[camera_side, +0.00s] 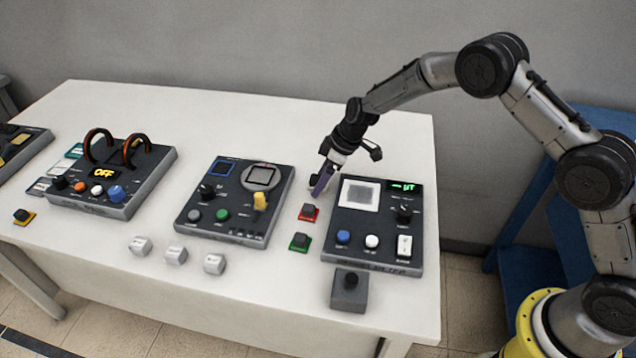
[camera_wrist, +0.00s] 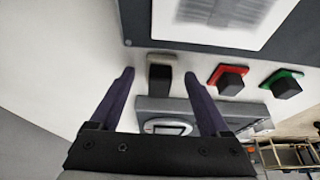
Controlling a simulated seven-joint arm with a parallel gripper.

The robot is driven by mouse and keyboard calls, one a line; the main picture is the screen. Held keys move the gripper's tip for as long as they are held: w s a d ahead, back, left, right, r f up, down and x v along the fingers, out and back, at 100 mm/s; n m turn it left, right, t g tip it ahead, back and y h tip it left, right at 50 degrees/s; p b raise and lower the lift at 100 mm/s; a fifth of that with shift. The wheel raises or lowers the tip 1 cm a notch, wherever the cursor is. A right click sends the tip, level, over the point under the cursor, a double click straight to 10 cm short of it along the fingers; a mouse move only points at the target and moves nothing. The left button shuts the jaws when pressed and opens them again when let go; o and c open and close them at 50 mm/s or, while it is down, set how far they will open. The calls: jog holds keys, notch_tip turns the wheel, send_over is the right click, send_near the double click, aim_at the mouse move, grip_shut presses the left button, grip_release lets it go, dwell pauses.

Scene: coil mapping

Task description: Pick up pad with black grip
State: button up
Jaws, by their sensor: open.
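A small block with a dark grip and a pale base (camera_wrist: 160,62) stands between my fingertips in the wrist view; its exact pad colour is hard to tell. In the side view my gripper mostly hides it. My gripper (camera_side: 322,186) is open and low over the table, pointing down between two panels. In the wrist view its two purple fingers (camera_wrist: 159,76) are apart, one on each side of the block, with gaps. A red pad with a dark grip (camera_side: 308,212) and a green one (camera_side: 300,242) lie nearby; both show in the wrist view, red (camera_wrist: 229,79) and green (camera_wrist: 284,85).
The right panel (camera_side: 373,265), with a screen, stands close beside my gripper. The middle panel (camera_side: 222,237) is to the left. A grey box (camera_side: 349,290) stands in front of the right panel.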

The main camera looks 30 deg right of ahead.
aim_at(316, 177)
grip_shut()
dwell(0.4)
jog(key=shift+r, duration=0.1)
jog(key=shift+r, duration=0.5)
notch_tip(316, 177, up, 2)
jog(key=shift+r, duration=0.25)
jog(key=s+d+r, duration=0.2)
jog(key=s+r, duration=0.7)
jog(key=s, duration=0.4)
jog(key=shift+s+d+r, duration=0.15)
jog(key=shift+s+d, duration=0.2)
jog(key=shift+d, duration=0.05)
